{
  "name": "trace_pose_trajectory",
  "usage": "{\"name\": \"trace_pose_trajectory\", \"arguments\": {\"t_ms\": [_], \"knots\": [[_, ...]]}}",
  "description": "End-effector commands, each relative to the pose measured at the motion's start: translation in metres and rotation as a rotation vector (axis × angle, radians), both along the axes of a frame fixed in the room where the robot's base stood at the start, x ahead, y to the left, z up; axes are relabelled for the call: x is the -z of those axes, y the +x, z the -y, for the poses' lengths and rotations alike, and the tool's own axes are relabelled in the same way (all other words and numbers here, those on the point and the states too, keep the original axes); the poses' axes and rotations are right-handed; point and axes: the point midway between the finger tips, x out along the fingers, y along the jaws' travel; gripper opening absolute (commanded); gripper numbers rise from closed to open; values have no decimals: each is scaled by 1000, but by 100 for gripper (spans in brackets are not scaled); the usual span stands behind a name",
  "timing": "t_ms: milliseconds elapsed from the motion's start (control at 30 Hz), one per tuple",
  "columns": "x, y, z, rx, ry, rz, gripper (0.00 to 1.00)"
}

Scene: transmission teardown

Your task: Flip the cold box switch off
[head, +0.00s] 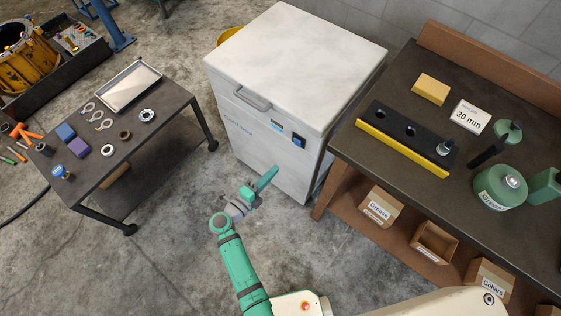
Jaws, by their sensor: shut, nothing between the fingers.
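The cold box (262,148) is a white chest with its lid closed and a grey handle on its front. Its switch (298,141) is a small blue and black rocker on the upper right of the front face, beside a small display (277,126). The switch's on or off position is too small to tell. My gripper (270,176) is shut and empty, in front of the box's lower front and below the switch, apart from it. No part of the switch is hidden by my arm.
A dark table (165,128) with rings, a tray and blue and purple blocks stands at left. A brown workbench (360,146) stands close at right, with a black and yellow fixture (385,148), green jars and cardboard bins. Bare floor lies between them.

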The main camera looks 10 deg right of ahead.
Motion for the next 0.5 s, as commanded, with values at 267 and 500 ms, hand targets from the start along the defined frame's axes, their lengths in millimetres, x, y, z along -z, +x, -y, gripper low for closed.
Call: {"name": "trace_pose_trajectory", "arguments": {"t_ms": [267,500], "knots": [[4,-15,-23,-8,0,0,0],[4,-17,-23,-5,-1,0,0]]}}
